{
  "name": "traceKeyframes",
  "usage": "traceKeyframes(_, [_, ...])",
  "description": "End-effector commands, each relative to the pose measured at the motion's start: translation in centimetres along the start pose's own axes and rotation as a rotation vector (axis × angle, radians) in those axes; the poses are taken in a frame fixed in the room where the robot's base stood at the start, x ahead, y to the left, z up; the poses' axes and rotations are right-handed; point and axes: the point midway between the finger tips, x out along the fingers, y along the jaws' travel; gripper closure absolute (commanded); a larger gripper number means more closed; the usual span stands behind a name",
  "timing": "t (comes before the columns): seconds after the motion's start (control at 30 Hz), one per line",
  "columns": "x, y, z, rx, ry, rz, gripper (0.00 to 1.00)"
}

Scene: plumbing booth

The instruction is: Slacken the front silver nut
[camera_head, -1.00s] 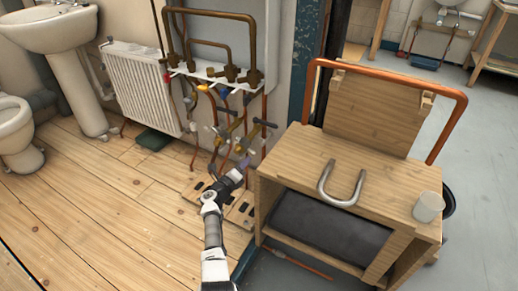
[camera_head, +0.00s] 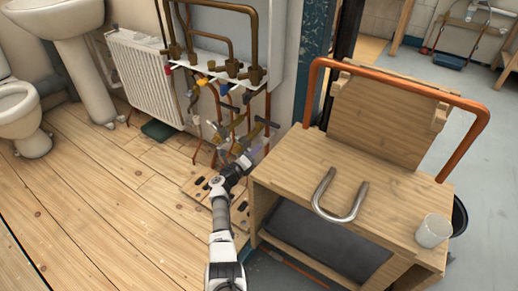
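A cluster of pipes, valves and fittings (camera_head: 232,125) rises from a wooden base under the wall-mounted brass pipework. A small silver-looking fitting (camera_head: 211,140) shows at its left side; I cannot tell whether it is the front silver nut. My arm reaches up from the bottom of the view. My gripper (camera_head: 247,158) is at the front right of the cluster, close to the lower fittings. The fingers are too small and blurred to show whether they are open or shut, or whether they touch anything. The arm's end hides part of the lower fittings.
A wooden workbench (camera_head: 290,175) with a bent silver pipe (camera_head: 337,197), a white cup (camera_head: 433,231) and a copper pipe (camera_head: 400,88) stands close to the right of my arm. A radiator (camera_head: 146,80) is behind left. The wooden floor (camera_head: 90,210) at left is clear.

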Motion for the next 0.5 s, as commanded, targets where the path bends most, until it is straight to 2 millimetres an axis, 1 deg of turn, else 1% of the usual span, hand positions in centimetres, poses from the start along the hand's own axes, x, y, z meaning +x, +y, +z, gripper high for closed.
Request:
traceKeyframes(0.37, [-0.11,0.09,0.17,0.000,-0.001,0.000,0.65])
traceKeyframes(0.5, [-0.11,0.08,0.16,0.000,-0.001,0.000,0.83])
